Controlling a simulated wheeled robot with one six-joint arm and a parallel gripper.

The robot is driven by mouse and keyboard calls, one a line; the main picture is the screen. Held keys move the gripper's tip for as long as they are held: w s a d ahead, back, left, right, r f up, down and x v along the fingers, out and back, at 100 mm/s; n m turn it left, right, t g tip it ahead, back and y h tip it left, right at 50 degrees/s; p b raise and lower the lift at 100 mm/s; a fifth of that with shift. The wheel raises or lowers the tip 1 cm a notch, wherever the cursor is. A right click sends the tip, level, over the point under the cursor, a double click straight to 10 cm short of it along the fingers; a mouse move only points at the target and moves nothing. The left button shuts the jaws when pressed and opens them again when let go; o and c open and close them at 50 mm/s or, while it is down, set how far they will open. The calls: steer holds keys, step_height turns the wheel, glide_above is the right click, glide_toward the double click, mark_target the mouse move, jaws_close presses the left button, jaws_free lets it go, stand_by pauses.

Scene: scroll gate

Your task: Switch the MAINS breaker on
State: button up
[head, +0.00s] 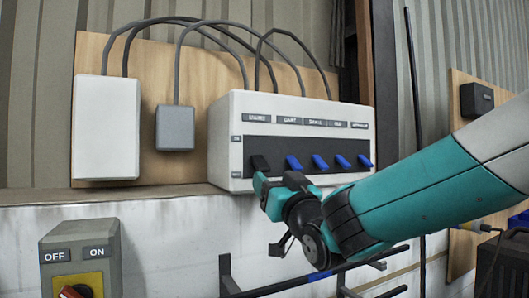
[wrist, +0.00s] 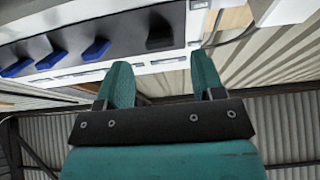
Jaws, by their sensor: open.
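The white breaker box (head: 222,125) stands on a ledge, with a dark strip carrying a row of levers. The black lever (head: 260,164) is at the far left, under a label that seems to read MAINS; several blue levers (head: 320,162) are to its right. My gripper (head: 263,186) is just below the black lever. In the wrist view the picture is turned over, and the black lever (wrist: 160,32) lies beyond the gap between the two open teal fingers (wrist: 163,76). Nothing is between the fingertips, and they look apart from the lever.
A white box (head: 107,130) and a small grey box (head: 175,128) hang on the wooden board, with cables looping above. A grey OFF/ON control box (head: 80,262) with a red knob is at the lower left. Dark rails (head: 300,284) run below my arm.

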mark_target(265, 170)
steer(key=p+x, duration=0.2)
steer(key=x, duration=0.2)
steer(key=shift+w+r, duration=0.2)
steer(key=shift+w+a+p, duration=0.25)
steer(key=shift+w+p, duration=0.1)
steer(key=shift+w, duration=0.1)
steer(key=c, duration=0.9)
